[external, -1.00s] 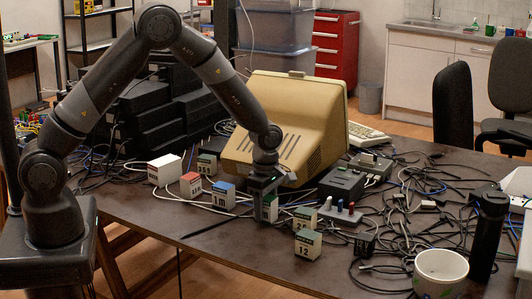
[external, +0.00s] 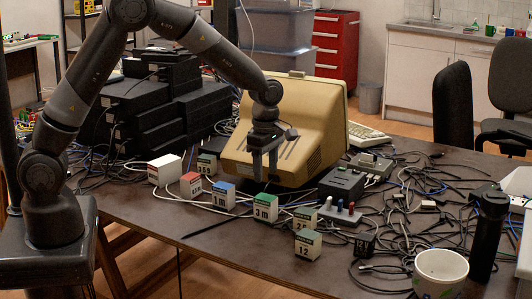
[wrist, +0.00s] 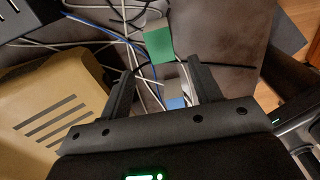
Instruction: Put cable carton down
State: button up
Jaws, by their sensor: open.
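The cable cartons are small boxes with coloured tops and printed labels, in a loose row on the dark table. A green-topped carton marked 3 m (external: 265,208) stands upright on the table below my gripper (external: 263,177). My gripper is open and empty, with its fingers pointing down above and apart from that carton. In the wrist view the green top (wrist: 159,45) shows just beyond the fingertips (wrist: 162,72), and a blue-topped carton (wrist: 175,102) shows between the fingers, lower down. That blue-topped carton (external: 223,196) is left of the green one in the external view.
A red-topped carton (external: 191,184) and a white box (external: 164,170) stand further left. A carton marked 12 (external: 307,245) stands at front right. A beige monitor (external: 320,125) is close behind my gripper. Loose cables (external: 420,215) cover the right side.

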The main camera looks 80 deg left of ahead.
jog(key=shift+r, duration=0.4)
jog(key=s+d+r+m+t, duration=0.1)
jog(key=s+d+r+m, duration=0.2)
jog(key=s+r+m, duration=0.4)
jog(key=s+d+r+m+t, duration=0.2)
jog(key=s+r+m, duration=0.45)
jog(key=r, duration=0.35)
jog(key=s+d+r+m+t, duration=0.1)
jog(key=s+m, duration=0.5)
jog(key=s, duration=0.3)
jog(key=s+d+r+m+t, duration=0.1)
jog(key=s+d+r+m, duration=0.1)
jog(key=s+m, duration=0.5)
jog(key=shift+s+d+r+t, duration=0.2)
jog(key=shift+s+d+t, duration=0.1)
jog(key=shift+s, duration=0.85)
